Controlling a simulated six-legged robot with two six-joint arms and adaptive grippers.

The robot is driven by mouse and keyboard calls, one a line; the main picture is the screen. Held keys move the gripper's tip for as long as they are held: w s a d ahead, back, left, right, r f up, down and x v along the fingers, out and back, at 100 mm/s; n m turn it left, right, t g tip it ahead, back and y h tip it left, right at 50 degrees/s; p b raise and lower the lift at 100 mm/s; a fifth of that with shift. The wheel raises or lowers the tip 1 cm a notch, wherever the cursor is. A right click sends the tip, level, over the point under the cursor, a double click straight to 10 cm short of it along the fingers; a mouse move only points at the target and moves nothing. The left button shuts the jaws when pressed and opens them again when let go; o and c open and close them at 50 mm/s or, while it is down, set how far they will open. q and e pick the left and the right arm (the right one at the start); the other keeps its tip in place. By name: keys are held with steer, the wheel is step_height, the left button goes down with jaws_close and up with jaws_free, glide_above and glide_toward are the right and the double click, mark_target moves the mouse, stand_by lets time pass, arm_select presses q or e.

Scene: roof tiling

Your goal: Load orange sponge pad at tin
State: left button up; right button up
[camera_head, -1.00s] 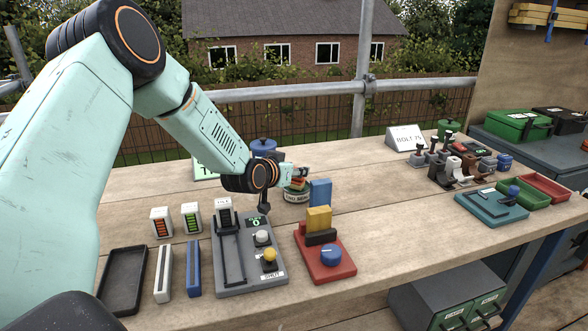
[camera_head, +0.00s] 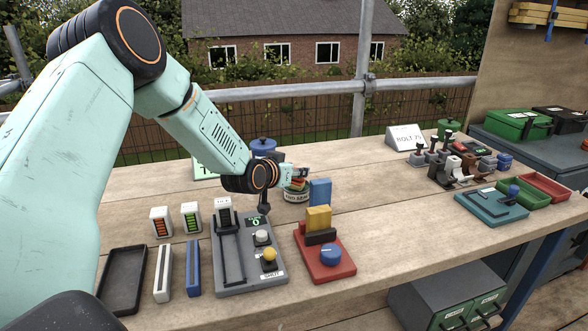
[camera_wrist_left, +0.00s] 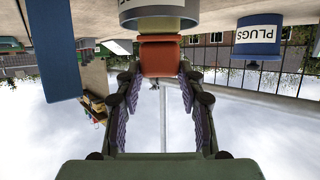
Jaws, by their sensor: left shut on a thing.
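The orange sponge pad (camera_wrist_left: 160,56) shows between my left gripper's fingertips (camera_wrist_left: 160,82) in the left wrist view, which is upside down. My left gripper (camera_head: 300,174) is shut on the pad at the tin's mouth in the head view. The round tin (camera_head: 297,197), pale with a dark-lettered label, stands upright on the bench. Its grey rim (camera_wrist_left: 160,22) lies right at the pad in the wrist view. The pad's far end is hidden, and I cannot tell how far it sits in the tin. My right gripper is not in view.
A blue block (camera_head: 320,192) stands close right of the tin. A blue lidded pot (camera_head: 263,146) marked PLUGS is behind. A grey control unit (camera_head: 250,281) and a red base with a blue knob (camera_head: 331,257) are in front.

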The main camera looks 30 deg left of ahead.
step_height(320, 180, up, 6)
steer(key=p, duration=0.6)
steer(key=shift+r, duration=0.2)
stand_by(0.3)
stand_by(0.4)
